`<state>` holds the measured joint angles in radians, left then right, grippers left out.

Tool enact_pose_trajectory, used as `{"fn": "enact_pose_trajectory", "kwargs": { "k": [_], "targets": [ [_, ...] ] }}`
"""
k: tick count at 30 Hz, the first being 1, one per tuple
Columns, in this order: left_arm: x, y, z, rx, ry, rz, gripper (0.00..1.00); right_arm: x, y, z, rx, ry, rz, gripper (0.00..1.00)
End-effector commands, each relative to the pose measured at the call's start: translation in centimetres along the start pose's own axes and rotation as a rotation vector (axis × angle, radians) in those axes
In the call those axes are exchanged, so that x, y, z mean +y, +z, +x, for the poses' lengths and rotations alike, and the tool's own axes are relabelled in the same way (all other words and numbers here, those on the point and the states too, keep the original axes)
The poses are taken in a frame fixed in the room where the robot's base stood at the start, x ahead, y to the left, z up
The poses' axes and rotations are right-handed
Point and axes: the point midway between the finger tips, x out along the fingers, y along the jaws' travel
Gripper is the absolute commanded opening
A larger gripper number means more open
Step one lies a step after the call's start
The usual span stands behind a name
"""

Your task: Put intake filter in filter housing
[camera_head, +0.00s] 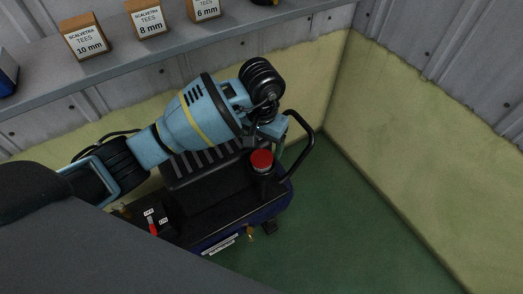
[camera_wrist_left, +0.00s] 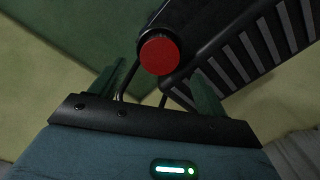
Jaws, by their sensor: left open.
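A round red piece (camera_head: 262,157), which looks like the intake filter, sits at the top of an upright black cylinder (camera_head: 262,180), which looks like the filter housing, on the compressor. I cannot tell how deep it sits. In the left wrist view the red face (camera_wrist_left: 160,55) shows ahead, between the lines of the two fingers. My left gripper (camera_head: 282,143) is open and empty above and just right of the red piece, pointing down. Its fingers (camera_wrist_left: 157,70) look apart from the red piece. My right gripper is not in view.
The dark blue compressor (camera_head: 225,232) has a black handle (camera_head: 304,148) close to the gripper and a ribbed black cover (camera_head: 195,165). A grey shelf (camera_head: 130,62) with boxes of tees runs behind. Green floor (camera_head: 350,220) is clear to the right, up to the walls.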

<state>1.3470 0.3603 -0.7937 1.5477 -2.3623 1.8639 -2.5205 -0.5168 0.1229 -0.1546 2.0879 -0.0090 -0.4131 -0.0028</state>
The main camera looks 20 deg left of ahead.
Motion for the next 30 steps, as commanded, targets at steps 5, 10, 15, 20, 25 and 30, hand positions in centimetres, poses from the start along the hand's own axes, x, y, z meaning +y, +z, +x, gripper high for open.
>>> {"fn": "enact_pose_trajectory", "kwargs": {
  "k": [5,10,15,20,25,30],
  "targets": [
    [-0.1,-0.1,-3.7,0.004,-0.002,0.0,0.75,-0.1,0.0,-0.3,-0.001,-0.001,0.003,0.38],
    [0.0,-0.1,-5.8,0.002,-0.001,0.0,0.75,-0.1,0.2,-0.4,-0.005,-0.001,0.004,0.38],
    [0.0,0.0,-6.7,0.0,-0.001,0.0,0.75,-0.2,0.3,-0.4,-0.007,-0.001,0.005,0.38],
    [0.0,0.0,-6.8,-0.001,-0.001,0.0,0.75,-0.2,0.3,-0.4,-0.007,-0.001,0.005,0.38],
    [0.0,0.0,-6.7,-0.001,0.0,0.0,0.75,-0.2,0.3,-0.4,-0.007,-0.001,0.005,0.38],
    [0.4,0.2,-6.4,-0.007,0.017,-0.005,0.75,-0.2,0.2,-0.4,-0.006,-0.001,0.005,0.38]
  ]
}}
